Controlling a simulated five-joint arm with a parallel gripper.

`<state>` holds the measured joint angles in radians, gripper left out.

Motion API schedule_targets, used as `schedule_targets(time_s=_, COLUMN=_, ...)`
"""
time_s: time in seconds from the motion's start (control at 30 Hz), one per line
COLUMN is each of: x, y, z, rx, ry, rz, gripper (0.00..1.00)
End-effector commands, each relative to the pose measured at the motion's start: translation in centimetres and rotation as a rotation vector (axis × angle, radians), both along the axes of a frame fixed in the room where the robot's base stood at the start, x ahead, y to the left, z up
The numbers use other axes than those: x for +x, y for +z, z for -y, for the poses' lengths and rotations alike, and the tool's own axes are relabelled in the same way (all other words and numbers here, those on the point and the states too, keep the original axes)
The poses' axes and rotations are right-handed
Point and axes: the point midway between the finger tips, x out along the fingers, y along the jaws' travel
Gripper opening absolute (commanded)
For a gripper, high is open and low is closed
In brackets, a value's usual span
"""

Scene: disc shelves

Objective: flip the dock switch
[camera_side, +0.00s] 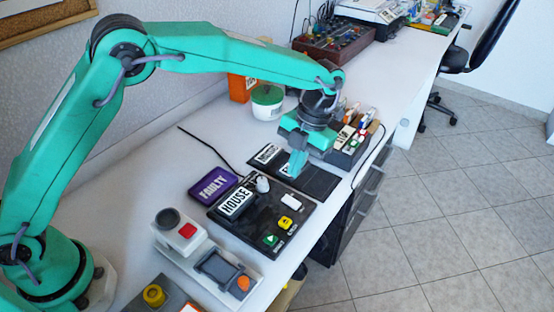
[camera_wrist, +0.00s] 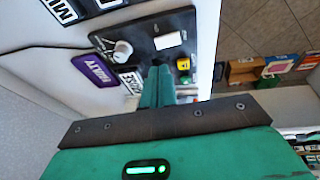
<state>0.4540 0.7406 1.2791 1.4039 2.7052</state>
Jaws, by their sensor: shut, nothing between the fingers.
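No label reading "dock" is legible, so I cannot tell which control is the dock switch. A black control panel (camera_side: 262,238) labelled HOUSE carries a grey knob (camera_side: 262,184), a white switch (camera_side: 291,201), a yellow button (camera_side: 286,223) and a green button (camera_side: 270,240). The knob (camera_wrist: 122,51), white switch (camera_wrist: 167,40) and yellow button (camera_wrist: 183,64) also show in the wrist view. My gripper (camera_side: 296,168) is shut and empty, pointing down over a second dark panel (camera_side: 318,184) behind the first. It partly hides a white label there. Its fingertips (camera_wrist: 160,70) show in the wrist view.
A purple FAULTY plate (camera_side: 213,186) lies left of the HOUSE panel. A grey box with a red button (camera_side: 187,230) stands in front. A white tub with a green lid (camera_side: 267,101) and a dark organiser (camera_side: 345,150) stand behind. The table's right edge is close.

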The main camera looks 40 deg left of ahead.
Motion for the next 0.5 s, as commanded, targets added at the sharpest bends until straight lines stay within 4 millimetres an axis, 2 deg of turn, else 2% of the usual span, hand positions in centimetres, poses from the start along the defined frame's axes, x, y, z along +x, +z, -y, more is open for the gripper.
schedule_targets(time_s=0.2, x=-1.1, y=-3.3, z=-0.2, rx=0.003, ry=-0.001, rz=-0.002, gripper=0.0)
schedule_targets(time_s=0.3, x=-1.0, y=-4.6, z=-0.4, rx=0.001, ry=0.0, rz=-0.002, gripper=0.0)
schedule_targets(time_s=0.5, x=-0.9, y=-6.4, z=-0.6, rx=0.0, ry=0.0, rz=-0.002, gripper=0.0)
